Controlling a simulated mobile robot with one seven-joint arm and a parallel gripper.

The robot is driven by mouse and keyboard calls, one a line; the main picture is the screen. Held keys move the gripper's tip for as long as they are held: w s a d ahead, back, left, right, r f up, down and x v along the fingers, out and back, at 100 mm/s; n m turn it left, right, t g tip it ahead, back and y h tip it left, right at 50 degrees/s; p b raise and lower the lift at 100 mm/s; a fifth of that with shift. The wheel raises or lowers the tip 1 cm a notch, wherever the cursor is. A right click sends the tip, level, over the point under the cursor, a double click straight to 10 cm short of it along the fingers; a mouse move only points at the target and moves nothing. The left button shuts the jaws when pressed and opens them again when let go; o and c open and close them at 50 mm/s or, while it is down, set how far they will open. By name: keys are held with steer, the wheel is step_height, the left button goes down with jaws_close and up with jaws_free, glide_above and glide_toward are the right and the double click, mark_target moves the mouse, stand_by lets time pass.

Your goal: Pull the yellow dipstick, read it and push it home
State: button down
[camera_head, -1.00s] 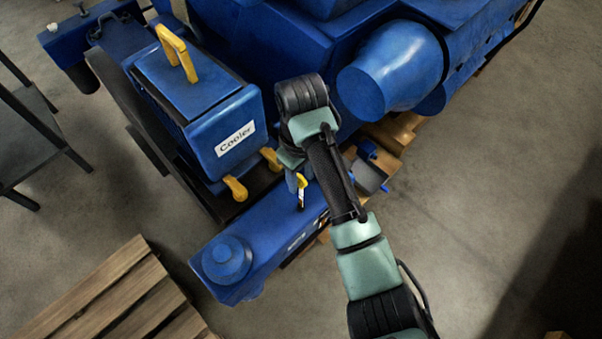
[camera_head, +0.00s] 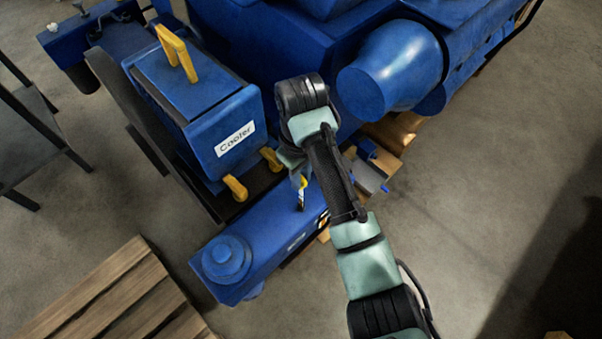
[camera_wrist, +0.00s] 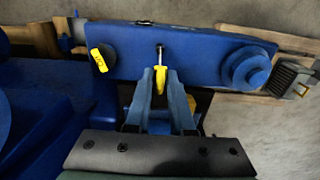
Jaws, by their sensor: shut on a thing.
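The yellow dipstick (camera_head: 303,182) stands at the blue housing (camera_head: 262,243) below the cooler in the head view. In the wrist view its yellow handle (camera_wrist: 160,78) lies between the blue fingers of my gripper (camera_wrist: 163,86). My gripper is shut on the handle. A thin, light shaft (camera_wrist: 160,54) shows between the handle and a dark opening in the blue housing (camera_wrist: 205,65). How far the shaft sits inside is hidden. In the head view, my arm covers most of my gripper.
The cooler (camera_head: 222,133) with its yellow handle (camera_head: 176,52) stands just left of my wrist. Two yellow knobs (camera_head: 236,188) sit at its base. A large blue cylinder (camera_head: 391,70) is close on the right. A wooden pallet (camera_head: 125,292) lies lower left; the right floor is open.

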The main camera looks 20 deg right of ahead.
mark_target(301, 205)
stand_by(0.6)
step_height(301, 205, down, 11)
steer(key=b, duration=0.5)
steer(key=shift+a, duration=0.1)
steer(key=c, duration=0.8)
jaws_free()
steer(key=shift+w+f, duration=0.1)
steer(key=shift+r, duration=0.2)
step_height(301, 205, up, 12)
steer(key=shift+f+p, duration=0.2)
steer(key=shift+p, duration=1)
steer(key=shift+r+p, duration=0.5)
steer(key=shift+r, duration=0.05)
